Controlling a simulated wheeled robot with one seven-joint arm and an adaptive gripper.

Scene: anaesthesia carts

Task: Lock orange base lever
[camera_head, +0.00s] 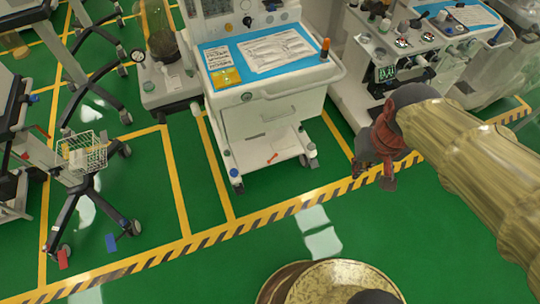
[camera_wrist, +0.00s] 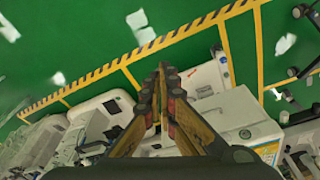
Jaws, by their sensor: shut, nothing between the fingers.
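A small orange lever (camera_head: 272,157) lies on the white base plate of the middle anaesthesia cart (camera_head: 268,110), low between its casters. My gripper (camera_head: 388,178) is to the right of this cart in the head view, apart from the lever, with the yellow arm reaching in from the right. In the wrist view my gripper (camera_wrist: 162,70) has its two fingers converging at the tips, with nothing held. The white cart base (camera_wrist: 205,80) shows just right of the fingertips there.
Another anaesthesia machine (camera_head: 400,50) stands behind my arm on the right. A stand with a wire basket (camera_head: 82,152) is on the left. A yellow-black striped floor line (camera_head: 250,226) runs in front of the carts. The green floor before it is largely clear.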

